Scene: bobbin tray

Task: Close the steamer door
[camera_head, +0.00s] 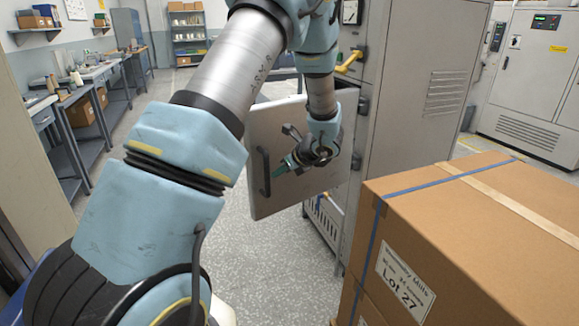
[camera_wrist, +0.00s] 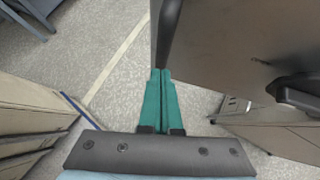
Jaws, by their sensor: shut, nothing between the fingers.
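The steamer door (camera_head: 265,209) is a pale flat panel standing open, swung out to the left of the grey steamer cabinet (camera_head: 409,130). A dark bar handle (camera_head: 262,172) is near its free left edge. My gripper (camera_head: 281,168) is in front of the face bearing the handle, its green fingers pointing left toward the handle. In the wrist view the fingers (camera_wrist: 160,72) are shut and empty, with their tips close to the dark handle (camera_wrist: 168,30). The door panel (camera_wrist: 240,45) fills the upper right there. I cannot tell whether the fingers touch it.
A strapped cardboard box (camera_head: 475,215) stands close at the right, in front of the cabinet. Workbenches (camera_head: 70,100) line the left wall, and a large cabinet (camera_head: 535,80) is at the back right. The speckled floor left of the door is clear.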

